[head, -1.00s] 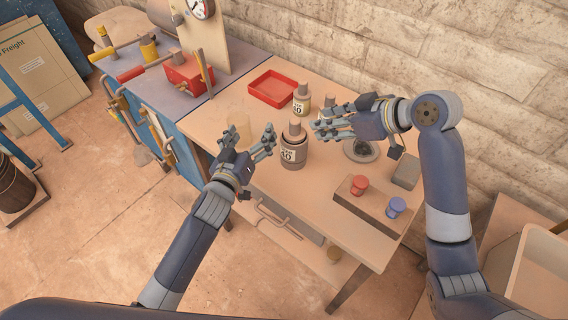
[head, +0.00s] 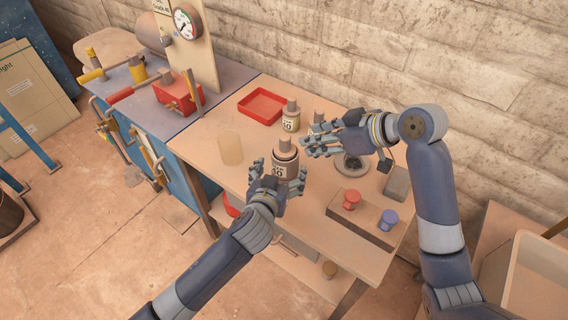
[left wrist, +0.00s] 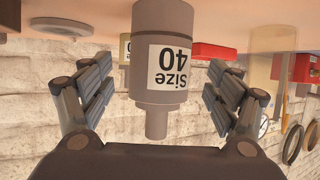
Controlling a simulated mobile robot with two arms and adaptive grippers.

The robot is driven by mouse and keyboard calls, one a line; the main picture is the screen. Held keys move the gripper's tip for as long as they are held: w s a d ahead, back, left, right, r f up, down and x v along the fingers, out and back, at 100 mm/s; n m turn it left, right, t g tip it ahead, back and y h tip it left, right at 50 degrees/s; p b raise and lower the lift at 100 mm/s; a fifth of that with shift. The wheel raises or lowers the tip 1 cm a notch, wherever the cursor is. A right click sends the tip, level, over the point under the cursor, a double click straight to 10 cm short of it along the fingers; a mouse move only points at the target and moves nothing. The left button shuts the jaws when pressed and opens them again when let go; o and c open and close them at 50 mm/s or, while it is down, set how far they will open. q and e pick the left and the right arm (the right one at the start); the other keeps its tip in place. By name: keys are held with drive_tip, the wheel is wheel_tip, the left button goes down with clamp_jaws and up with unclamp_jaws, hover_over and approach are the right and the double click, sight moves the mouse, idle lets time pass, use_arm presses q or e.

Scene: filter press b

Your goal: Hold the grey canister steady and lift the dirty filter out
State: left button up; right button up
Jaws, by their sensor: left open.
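The grey canister (head: 286,168) stands upright on the table, with a light size label on its side and a narrower stub (head: 285,145) on top. In the left wrist view the canister (left wrist: 150,95) appears upside down, and its label reads Size 40. My left gripper (head: 279,176) is open, with its fingers on either side of the canister; in the left wrist view gaps show on both sides. I cannot make out the dirty filter as separate from the canister's top. My right gripper (head: 305,146) looks open and empty, just right of the canister's top.
A smaller labelled jar (head: 291,121) and a red tray (head: 262,103) are behind. A clear cylinder (head: 230,148) stands left. A block (head: 362,221) with red (head: 351,199) and blue (head: 388,220) knobs, a grey block (head: 397,182) and a round dark fixture (head: 351,165) are right.

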sight(285, 162)
use_arm(q)
drive_tip(key=shift+x, duration=2.8)
